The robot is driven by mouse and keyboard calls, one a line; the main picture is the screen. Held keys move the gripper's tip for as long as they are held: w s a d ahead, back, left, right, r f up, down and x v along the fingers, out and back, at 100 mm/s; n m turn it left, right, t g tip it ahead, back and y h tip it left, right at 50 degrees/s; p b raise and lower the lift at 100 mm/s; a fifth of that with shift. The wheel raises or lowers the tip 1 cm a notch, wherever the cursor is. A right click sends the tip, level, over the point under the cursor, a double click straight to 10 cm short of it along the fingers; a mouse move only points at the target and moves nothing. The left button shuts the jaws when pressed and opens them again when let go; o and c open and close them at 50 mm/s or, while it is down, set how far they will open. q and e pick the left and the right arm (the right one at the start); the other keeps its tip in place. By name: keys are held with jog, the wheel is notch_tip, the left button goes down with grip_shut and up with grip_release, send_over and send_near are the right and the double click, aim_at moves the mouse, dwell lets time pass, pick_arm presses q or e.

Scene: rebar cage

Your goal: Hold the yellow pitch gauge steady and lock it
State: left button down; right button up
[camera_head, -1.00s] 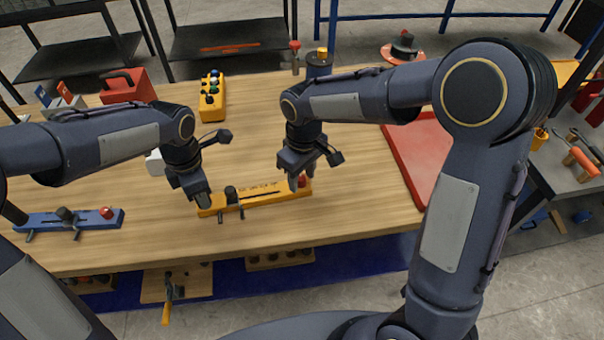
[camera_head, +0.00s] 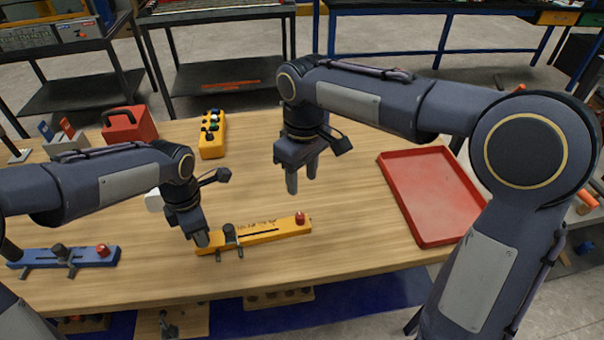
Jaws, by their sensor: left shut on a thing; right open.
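The yellow pitch gauge (camera_head: 266,231) lies on the wooden table, a long bar with a slot. It has a dark knob and slider (camera_head: 230,235) near its left end and a red knob (camera_head: 300,218) at its right end. My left gripper (camera_head: 202,238) is shut on the gauge's left end, beside the dark slider. My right gripper (camera_head: 302,185) is open and empty, above and behind the gauge's right half, apart from the red knob. The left fingertips partly hide the gauge's left end.
A similar blue gauge (camera_head: 85,256) lies at the left. A yellow button box (camera_head: 212,138) and a red toolbox (camera_head: 129,125) stand at the back. A red tray (camera_head: 432,234) lies at the right. The table between the gauge and the tray is clear.

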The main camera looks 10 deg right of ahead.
pick_arm(q)
jog(key=c, duration=1)
grip_release()
jog(key=shift+r, duration=0.1)
